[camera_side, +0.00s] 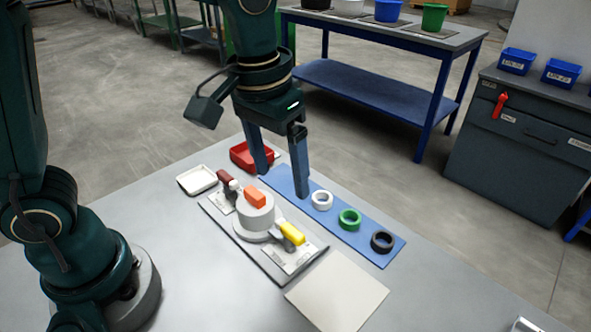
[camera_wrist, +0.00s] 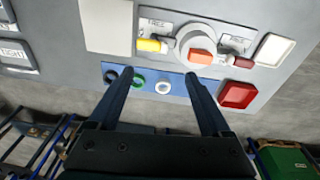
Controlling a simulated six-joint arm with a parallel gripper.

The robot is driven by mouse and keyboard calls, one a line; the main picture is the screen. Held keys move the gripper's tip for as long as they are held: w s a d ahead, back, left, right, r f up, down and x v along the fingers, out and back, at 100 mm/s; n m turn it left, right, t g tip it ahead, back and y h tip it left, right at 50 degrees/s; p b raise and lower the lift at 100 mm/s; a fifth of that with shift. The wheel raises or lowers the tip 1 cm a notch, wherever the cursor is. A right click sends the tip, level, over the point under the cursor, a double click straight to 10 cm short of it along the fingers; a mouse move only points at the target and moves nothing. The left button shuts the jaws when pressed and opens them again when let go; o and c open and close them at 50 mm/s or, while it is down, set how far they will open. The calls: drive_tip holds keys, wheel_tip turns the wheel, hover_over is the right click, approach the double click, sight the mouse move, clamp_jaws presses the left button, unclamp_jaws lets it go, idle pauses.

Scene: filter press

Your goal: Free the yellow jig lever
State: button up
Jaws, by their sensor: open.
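The yellow jig lever (camera_side: 292,233) lies beside the round grey jig (camera_side: 257,213), on the side toward the beige plate. It also shows in the wrist view (camera_wrist: 151,45), left of the jig. An orange block (camera_side: 255,197) sits on top of the jig. A dark red lever (camera_side: 225,179) is on the jig's opposite side. My gripper (camera_side: 279,178) is open and empty, above and behind the jig, over the blue mat. In the wrist view its fingers (camera_wrist: 158,82) point toward the blue strip and frame the rings.
On the blue mat (camera_side: 370,250) are a white ring (camera_side: 322,200), a green ring (camera_side: 350,219) and a black ring (camera_side: 382,242). A red tray (camera_side: 243,157) and a white tray (camera_side: 197,180) stand at the table's back left. A beige plate (camera_side: 337,291) lies in front.

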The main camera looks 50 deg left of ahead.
sight(290, 228)
drive_tip(key=shift+m+g, duration=0.4)
drive_tip(key=shift+g, duration=0.3)
drive_tip(key=f, duration=0.1)
drive_tip(key=d+f, duration=0.2)
drive_tip(key=shift+f, duration=3)
drive_tip(key=c, duration=1.1)
